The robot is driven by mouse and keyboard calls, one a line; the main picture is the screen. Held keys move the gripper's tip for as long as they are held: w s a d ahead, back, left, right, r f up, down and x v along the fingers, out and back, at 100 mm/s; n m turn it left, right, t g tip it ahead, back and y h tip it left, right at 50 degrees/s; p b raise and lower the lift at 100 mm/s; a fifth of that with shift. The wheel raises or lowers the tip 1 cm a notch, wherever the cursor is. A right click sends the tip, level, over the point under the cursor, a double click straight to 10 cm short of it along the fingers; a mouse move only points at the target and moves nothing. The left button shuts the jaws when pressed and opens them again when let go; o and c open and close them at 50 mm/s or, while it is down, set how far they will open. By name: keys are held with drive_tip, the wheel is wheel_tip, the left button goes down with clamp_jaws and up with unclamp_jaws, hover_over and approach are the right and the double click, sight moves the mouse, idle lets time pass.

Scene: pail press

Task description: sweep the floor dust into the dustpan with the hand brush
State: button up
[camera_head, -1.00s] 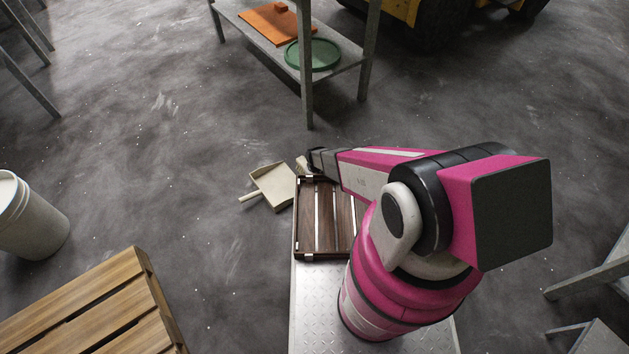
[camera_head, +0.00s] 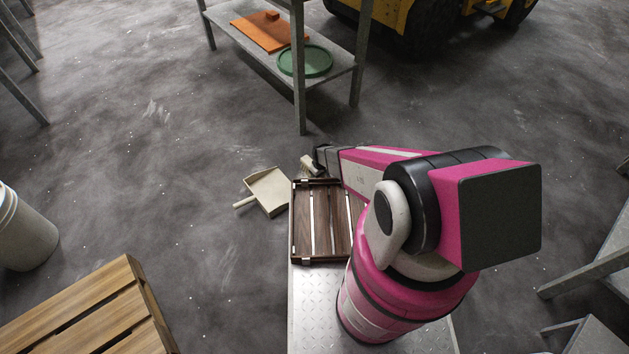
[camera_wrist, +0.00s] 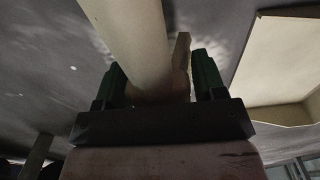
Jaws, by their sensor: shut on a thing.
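The cream dustpan (camera_head: 268,192) lies on the floor left of the dark slatted crate, its handle pointing left. It also shows at the right of the wrist view (camera_wrist: 285,65). My gripper (camera_head: 320,157) is low beyond the crate, right of the dustpan. In the wrist view my gripper (camera_wrist: 158,80) is shut on the thick cream handle of the hand brush (camera_wrist: 135,35). In the head view the pale brush (camera_head: 308,164) shows just left of my gripper, apart from the dustpan. Pale dust specks (camera_wrist: 73,68) lie scattered on the floor; no clear pile shows.
The dark slatted crate (camera_head: 331,225) sits on my base. A metal shelf table (camera_head: 299,90) with an orange board (camera_head: 262,36) and green tray (camera_head: 305,61) stands ahead. A white bucket (camera_head: 25,235) and wooden pallet (camera_head: 85,310) are at left. Floor between is clear.

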drive_tip(key=w+d, duration=0.2)
drive_tip(key=d, duration=0.2)
drive_tip(key=w+d, duration=0.3)
drive_tip(key=d, duration=0.1)
drive_tip(key=w+d, duration=0.3)
drive_tip(key=d, duration=0.2)
drive_tip(key=shift+w+f, duration=0.1)
drive_tip(key=shift+f, duration=1.05)
drive_tip(key=shift+f, duration=0.15)
